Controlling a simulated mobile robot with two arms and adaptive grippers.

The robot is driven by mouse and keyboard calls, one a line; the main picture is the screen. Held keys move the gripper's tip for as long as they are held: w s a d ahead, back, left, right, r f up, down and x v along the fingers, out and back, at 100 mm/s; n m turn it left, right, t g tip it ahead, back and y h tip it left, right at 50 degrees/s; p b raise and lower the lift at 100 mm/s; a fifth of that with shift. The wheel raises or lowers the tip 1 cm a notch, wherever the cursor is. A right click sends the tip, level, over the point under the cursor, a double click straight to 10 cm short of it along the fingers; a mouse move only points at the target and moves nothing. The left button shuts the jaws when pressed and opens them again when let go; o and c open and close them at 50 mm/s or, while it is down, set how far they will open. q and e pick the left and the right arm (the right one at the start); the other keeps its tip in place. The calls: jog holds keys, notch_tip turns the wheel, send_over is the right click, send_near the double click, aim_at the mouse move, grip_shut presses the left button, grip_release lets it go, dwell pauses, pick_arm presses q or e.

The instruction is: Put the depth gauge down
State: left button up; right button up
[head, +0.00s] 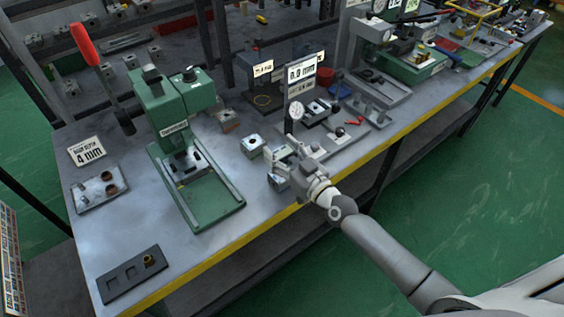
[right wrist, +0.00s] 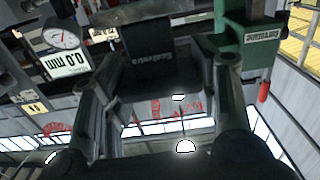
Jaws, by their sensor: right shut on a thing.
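My right gripper (head: 279,167) is over the front part of the bench, right of the green press. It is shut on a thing. In the right wrist view, a black body with pale lettering (right wrist: 148,60) sits between the two fingers (right wrist: 157,75); I take it for the depth gauge. The head view shows it too small, and partly covered by the fingers, to tell its shape or whether it touches the bench (head: 135,228). My left gripper is not in view.
The green press (head: 180,120) with its red lever stands left of my gripper. A metal block (head: 252,145) is close behind it. A dial gauge (head: 297,111) stands to the right. A dark slotted tray (head: 133,272) is at front left. The yellow edge bounds the bench.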

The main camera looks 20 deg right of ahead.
aim_at(286, 163)
jog(key=f, duration=0.1)
jog(key=w+f+b, duration=0.1)
jog(key=f, duration=0.1)
jog(key=shift+w+d, duration=0.1)
jog(key=shift+d, duration=0.1)
jog(key=shift+f, duration=0.55)
jog(key=shift+f+b, duration=0.2)
jog(key=shift+b, duration=0.15)
jog(key=o, duration=1.1)
